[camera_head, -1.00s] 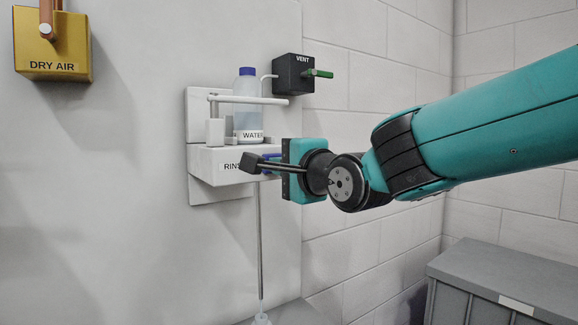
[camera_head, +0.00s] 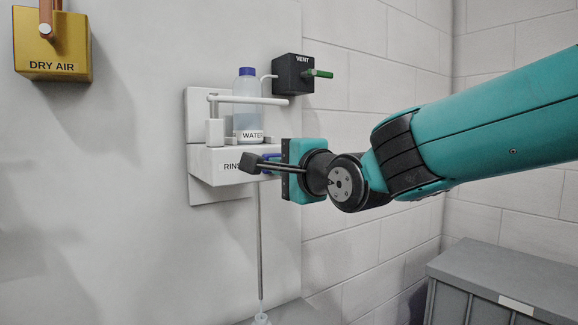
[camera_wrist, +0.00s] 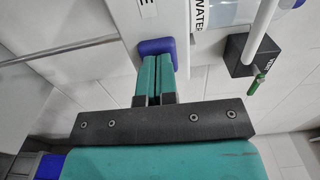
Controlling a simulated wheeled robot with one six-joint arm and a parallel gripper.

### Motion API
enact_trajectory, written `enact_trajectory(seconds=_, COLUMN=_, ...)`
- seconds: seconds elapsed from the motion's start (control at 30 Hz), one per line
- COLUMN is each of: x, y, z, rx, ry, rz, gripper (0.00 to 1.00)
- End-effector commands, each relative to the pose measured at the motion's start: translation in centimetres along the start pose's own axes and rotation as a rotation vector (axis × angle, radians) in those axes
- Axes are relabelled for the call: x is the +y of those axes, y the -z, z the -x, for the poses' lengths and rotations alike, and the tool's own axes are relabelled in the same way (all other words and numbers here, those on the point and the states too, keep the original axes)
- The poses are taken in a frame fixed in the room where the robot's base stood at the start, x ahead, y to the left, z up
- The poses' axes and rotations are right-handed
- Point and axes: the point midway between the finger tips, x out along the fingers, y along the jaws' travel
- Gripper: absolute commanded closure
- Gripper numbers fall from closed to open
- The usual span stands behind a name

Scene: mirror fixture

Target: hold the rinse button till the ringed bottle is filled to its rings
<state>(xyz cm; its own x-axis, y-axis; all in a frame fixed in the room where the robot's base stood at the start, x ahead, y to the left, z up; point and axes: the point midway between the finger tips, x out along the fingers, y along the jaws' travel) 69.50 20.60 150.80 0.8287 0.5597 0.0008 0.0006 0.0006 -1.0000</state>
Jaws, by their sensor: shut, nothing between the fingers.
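The blue rinse button (camera_wrist: 157,46) sits on the white dispenser box (camera_head: 238,164), whose "RINSE" label is partly covered. My gripper (camera_wrist: 158,58) is shut and empty. Its fingertips meet the button's face in the wrist view and appear to touch it. How deep the button is pressed cannot be told. In the head view a sliver of the button (camera_head: 269,158) shows behind my wrist parts. That bottle's body, rings and level are out of view.
A blue-capped water bottle (camera_head: 247,105) stands on the box behind a white bar (camera_head: 250,100). A black vent box (camera_head: 292,74) with a green handle is right of it. A yellow dry air box (camera_head: 52,45) hangs upper left. A grey bin (camera_head: 500,275) stands lower right.

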Motion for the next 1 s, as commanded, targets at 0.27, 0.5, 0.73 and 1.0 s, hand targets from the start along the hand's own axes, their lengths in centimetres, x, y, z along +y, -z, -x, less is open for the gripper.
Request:
enact_trajectory(seconds=0.27, x=-0.1, y=0.0, z=1.2, rx=-0.003, ry=0.013, rz=0.001, gripper=1.00)
enact_trajectory(seconds=0.5, x=0.2, y=-0.2, z=6.1, rx=-0.012, ry=0.013, rz=0.000, gripper=1.00)
enact_trajectory(seconds=0.73, x=0.1, y=0.1, z=11.0, rx=-0.008, ry=0.009, rz=0.000, gripper=1.00)
enact_trajectory(seconds=1.0, x=-0.1, y=0.1, z=13.3, rx=-0.009, ry=0.004, rz=0.000, gripper=1.00)
